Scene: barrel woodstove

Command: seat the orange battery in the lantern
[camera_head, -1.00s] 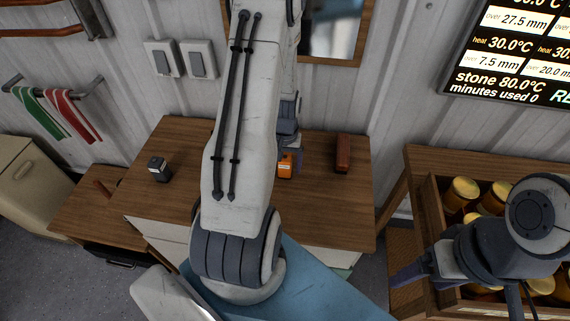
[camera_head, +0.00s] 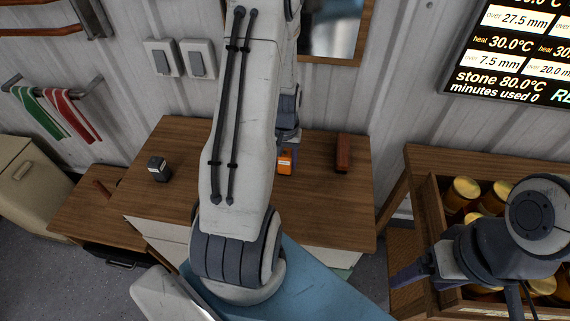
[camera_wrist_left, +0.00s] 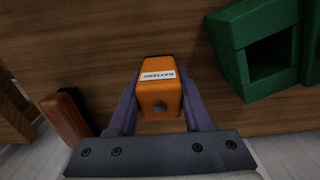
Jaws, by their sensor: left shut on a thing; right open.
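The orange battery (camera_wrist_left: 158,72), with a white label reading BATTERY, is between the purple fingers of my left gripper (camera_wrist_left: 161,88), which is shut on it. In the head view, the battery (camera_head: 285,160) shows just right of my left arm, over the wooden table. In the left wrist view, a green housing (camera_wrist_left: 262,50) with a square opening, which looks like the lantern, is right of the battery and apart from it. My arm hides it in the head view. My right gripper (camera_head: 408,276) is open and empty at the lower right.
A reddish-brown block (camera_head: 343,153) stands on the wooden table (camera_head: 325,210), right of the battery. A small dark labelled block (camera_head: 158,169) is at the table's left. A wooden crate (camera_head: 432,205) of amber jars stands near my right arm.

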